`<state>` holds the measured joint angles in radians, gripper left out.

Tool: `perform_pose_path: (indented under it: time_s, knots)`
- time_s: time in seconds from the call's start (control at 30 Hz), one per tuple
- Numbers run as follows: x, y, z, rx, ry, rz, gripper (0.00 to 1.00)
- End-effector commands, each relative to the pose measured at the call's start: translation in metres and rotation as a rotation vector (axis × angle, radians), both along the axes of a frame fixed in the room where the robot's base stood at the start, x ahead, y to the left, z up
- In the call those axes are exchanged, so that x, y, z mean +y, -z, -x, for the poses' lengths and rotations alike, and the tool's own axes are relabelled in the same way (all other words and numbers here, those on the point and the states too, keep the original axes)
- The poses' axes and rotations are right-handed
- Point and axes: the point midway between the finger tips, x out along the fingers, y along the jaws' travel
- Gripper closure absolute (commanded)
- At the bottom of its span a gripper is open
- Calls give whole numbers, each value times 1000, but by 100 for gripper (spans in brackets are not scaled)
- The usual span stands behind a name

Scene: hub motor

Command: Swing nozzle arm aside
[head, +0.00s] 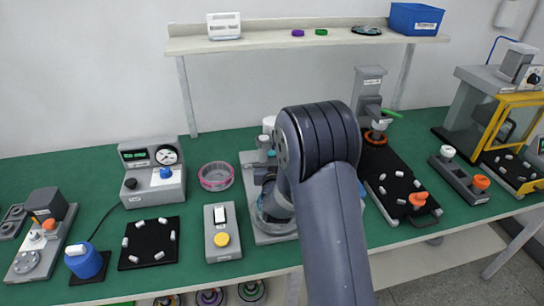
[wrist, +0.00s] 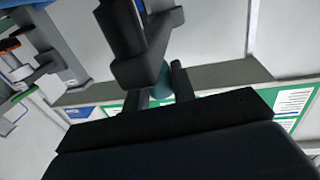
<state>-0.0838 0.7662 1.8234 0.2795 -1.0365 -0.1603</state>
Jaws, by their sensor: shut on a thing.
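The nozzle station stands in the middle of the green bench on a grey base plate (head: 262,238), largely hidden behind my arm in the head view. A clear round bowl sits on it, partly covered by my arm. In the wrist view a dark jointed arm (wrist: 145,70), apparently the nozzle arm, hangs over my gripper (wrist: 160,92). A small teal cylinder (wrist: 162,82) under that arm sits between my two fingers, and my gripper is shut on it. The fingertips and the nozzle's tip are hidden in the head view.
Left of the station are a control box with a yellow button (head: 221,239), a pink-rimmed dish (head: 216,176) and a gauge box (head: 153,173). A black plate (head: 375,160) with an orange-collared stand is close on the right. A shelf (head: 290,38) runs behind.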

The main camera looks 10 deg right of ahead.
Motion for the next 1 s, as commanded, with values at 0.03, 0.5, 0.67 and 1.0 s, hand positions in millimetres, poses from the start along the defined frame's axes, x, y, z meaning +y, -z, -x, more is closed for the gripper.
perform_pose_path:
  time_s: [0.03,0.5,0.67,1.0]
  knots:
    - [-1,1,0,0,-3,0,100]
    - [-23,4,-1,-2,-147,4,100]
    - [-35,4,-4,-2,-234,4,100]
    - [-59,3,-13,-2,-273,2,100]
